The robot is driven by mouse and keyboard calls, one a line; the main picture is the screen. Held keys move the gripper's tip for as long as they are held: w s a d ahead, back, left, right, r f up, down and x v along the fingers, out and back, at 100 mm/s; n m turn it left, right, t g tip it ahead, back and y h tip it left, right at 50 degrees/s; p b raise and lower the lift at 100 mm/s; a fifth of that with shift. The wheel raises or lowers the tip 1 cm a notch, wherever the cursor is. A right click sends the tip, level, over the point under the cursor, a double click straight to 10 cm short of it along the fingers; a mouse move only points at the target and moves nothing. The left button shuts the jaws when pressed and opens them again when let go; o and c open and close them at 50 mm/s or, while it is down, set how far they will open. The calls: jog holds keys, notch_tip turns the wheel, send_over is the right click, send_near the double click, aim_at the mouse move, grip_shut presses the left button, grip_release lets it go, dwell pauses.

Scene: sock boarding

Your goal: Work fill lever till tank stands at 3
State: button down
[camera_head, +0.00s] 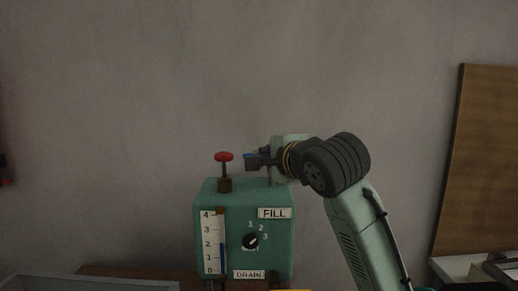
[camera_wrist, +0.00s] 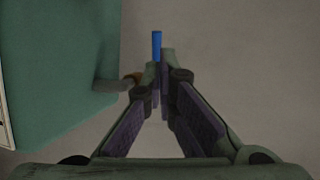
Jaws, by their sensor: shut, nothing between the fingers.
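The green tank box (camera_head: 205,195) stands at the centre of the head view, and its side fills the left of the wrist view (camera_wrist: 55,70). A FILL label (camera_head: 274,213) is at its upper right.
A red-topped plunger (camera_head: 224,157) stands upright on the box, just left of my gripper. A black dial (camera_head: 251,242) marked 1 to 3 and a DRAIN label (camera_head: 249,274) are on the front. A brown board (camera_head: 485,160) leans at right.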

jog(key=shift+p+x, duration=0.65)
jog(key=shift+x, duration=1.7)
jog(key=shift+d, duration=0.1)
